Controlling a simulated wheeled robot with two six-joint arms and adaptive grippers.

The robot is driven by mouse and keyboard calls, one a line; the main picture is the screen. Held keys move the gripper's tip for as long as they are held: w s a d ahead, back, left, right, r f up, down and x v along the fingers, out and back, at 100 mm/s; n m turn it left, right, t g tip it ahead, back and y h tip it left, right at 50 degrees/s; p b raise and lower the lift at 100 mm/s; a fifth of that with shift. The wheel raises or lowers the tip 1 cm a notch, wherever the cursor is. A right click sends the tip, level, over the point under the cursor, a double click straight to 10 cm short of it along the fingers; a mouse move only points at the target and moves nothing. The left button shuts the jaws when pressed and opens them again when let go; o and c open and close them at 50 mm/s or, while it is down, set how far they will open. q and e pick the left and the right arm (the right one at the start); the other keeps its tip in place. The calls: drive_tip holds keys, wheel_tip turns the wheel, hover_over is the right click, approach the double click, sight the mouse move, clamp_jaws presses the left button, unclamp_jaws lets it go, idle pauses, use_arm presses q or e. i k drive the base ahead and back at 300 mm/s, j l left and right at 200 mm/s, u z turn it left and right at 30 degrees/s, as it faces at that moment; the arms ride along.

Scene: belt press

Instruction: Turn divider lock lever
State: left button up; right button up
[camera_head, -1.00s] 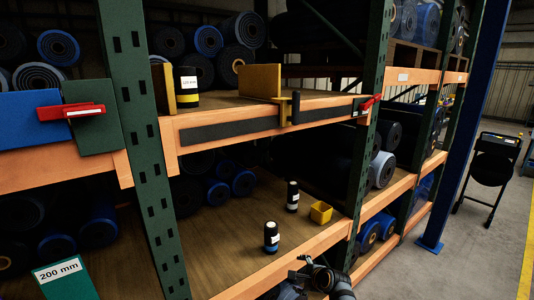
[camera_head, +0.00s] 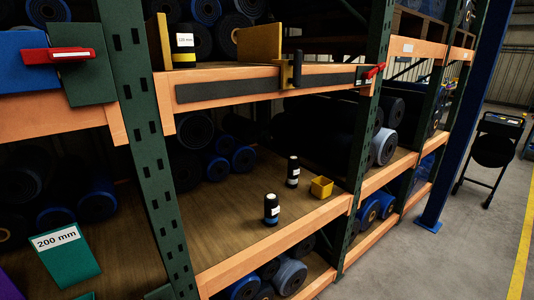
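A yellow divider plate (camera_head: 258,44) stands on the upper shelf, with a yellow bracket (camera_head: 285,76) at the shelf's front edge. An upright black lever (camera_head: 297,68) sits at this bracket. A second, narrower yellow plate (camera_head: 161,55) stands at the left end of the same shelf. A red handle (camera_head: 373,71) is on the right end of the shelf beam, and another red handle (camera_head: 58,55) is on a green plate at the left. I cannot tell from this view how far any lever is turned. Neither gripper is in view.
Two black bottles, one nearer (camera_head: 271,211) and one farther (camera_head: 293,172), and a yellow bin (camera_head: 321,187) stand on the lower shelf (camera_head: 215,225). A green upright (camera_head: 150,150) stands left of it. A green 200 mm sign (camera_head: 70,262) is at lower left.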

sight(367, 76)
drive_tip(key=i+l+u, duration=0.15)
drive_tip(key=l, duration=0.2)
drive_tip(key=i+l+u, duration=0.1)
drive_tip(key=l, duration=0.3)
drive_tip(key=i+l+u, duration=0.15)
drive_tip(key=i+l, duration=0.1)
drive_tip(key=l, duration=0.1)
